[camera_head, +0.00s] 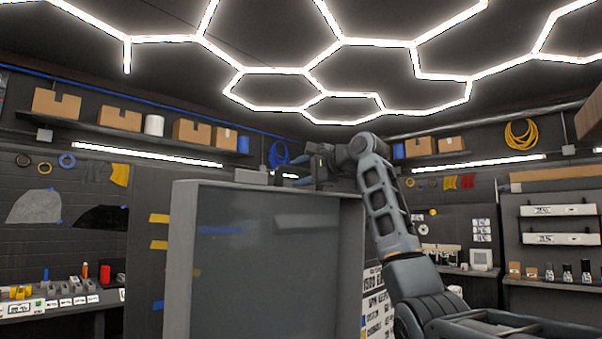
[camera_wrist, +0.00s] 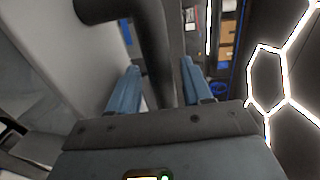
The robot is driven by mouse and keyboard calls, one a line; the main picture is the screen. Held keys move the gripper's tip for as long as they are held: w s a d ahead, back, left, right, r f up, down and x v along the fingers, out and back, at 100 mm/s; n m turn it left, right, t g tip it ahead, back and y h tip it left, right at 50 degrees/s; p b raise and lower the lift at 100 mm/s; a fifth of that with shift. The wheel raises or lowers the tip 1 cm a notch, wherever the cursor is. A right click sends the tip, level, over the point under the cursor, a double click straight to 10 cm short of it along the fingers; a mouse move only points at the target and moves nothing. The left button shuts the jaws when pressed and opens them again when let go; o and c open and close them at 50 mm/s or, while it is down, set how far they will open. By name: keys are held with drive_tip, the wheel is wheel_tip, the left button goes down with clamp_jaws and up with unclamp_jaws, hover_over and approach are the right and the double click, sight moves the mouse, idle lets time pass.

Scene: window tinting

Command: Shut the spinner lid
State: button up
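The spinner lid (camera_head: 270,255) stands raised and upright in the head view, a large grey panel with a pale rim and a dark inner face. My gripper (camera_head: 291,169) is at its top edge, with my arm reaching up along the right side. In the wrist view my gripper (camera_wrist: 157,72) has its two blue fingers apart. A dark bar (camera_wrist: 156,55), which looks like the lid's handle, runs between them, and I see no clear grip on it. The pale lid surface (camera_wrist: 75,50) lies to the left. The spinner's tub is not visible in the head view.
A bench (camera_head: 60,307) with small tools and bottles stands at the left. Shelves with bottles (camera_head: 567,272) are at the right. Boxes (camera_head: 120,118) sit on a high wall shelf. Bright hexagonal lights hang overhead.

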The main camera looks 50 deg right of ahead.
drive_tip(key=shift+f, duration=0.1)
clamp_jaws()
idle(0.3)
